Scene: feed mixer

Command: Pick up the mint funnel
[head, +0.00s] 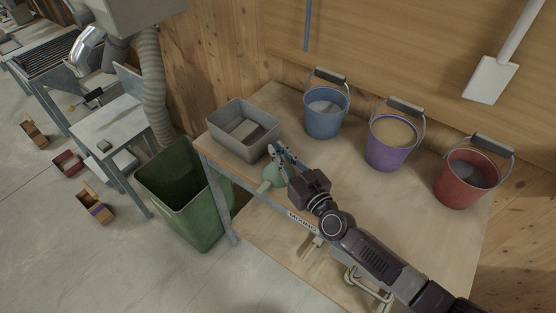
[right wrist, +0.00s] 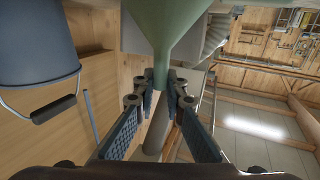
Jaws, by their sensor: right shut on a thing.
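The mint funnel (head: 272,176) is at the front left edge of the wooden table, partly hidden behind my gripper in the head view. In the right wrist view the funnel (right wrist: 168,28) narrows towards my fingers, with its wide part cut off by the top edge. My right gripper (head: 279,156) is shut on the funnel; in the right wrist view its fingertips (right wrist: 161,84) sit on both sides of the narrow end. Whether the funnel touches the table I cannot tell. My left gripper is not in view.
A grey bin (head: 266,142) stands just behind the funnel. Blue (head: 326,122), purple (head: 384,156) and red (head: 464,190) buckets line the table's back. A green bin (head: 178,205) stands on the floor at left. The table's middle (head: 345,185) is clear beyond my arm.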

